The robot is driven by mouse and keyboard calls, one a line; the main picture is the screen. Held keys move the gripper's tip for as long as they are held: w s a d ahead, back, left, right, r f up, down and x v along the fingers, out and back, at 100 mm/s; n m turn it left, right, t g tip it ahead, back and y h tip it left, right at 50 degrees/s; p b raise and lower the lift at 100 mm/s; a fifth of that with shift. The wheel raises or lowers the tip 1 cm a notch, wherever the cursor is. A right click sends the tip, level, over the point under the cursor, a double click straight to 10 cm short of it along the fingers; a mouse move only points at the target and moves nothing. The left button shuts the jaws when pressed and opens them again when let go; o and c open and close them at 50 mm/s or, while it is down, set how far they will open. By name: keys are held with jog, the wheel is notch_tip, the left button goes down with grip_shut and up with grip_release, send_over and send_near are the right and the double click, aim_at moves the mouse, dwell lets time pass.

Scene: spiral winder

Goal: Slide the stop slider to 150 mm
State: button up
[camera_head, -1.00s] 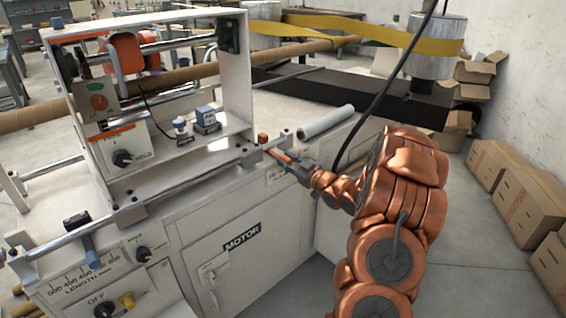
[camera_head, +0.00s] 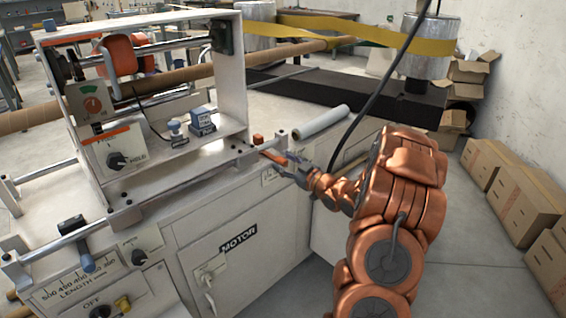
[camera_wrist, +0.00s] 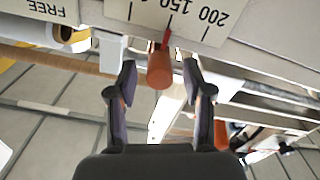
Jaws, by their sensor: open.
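The slider with an orange block (camera_head: 259,139) sits at the right end of the machine's front rail, its orange handle (camera_head: 273,156) pointing toward my gripper. In the wrist view the round orange handle (camera_wrist: 159,74) lies between my fingertips, with a visible gap on each side. Its red pointer (camera_wrist: 165,39) is close to the 150 line of the upside-down scale (camera_wrist: 190,20). My gripper (camera_wrist: 159,82) is open around the handle; it also shows in the head view (camera_head: 292,168). Contact cannot be told.
A black slider with a blue handle (camera_head: 87,262) sits at the left of the rail, above a LENGTH scale (camera_head: 75,284). A white roll (camera_head: 321,121) lies behind my gripper. A dark cable (camera_head: 370,105) hangs near my arm. Cartons (camera_head: 505,180) line the right wall.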

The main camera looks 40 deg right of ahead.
jog(key=s+d, duration=0.1)
jog(key=s, duration=0.9)
jog(key=shift+s+d, duration=0.3)
jog(key=shift+s, duration=0.05)
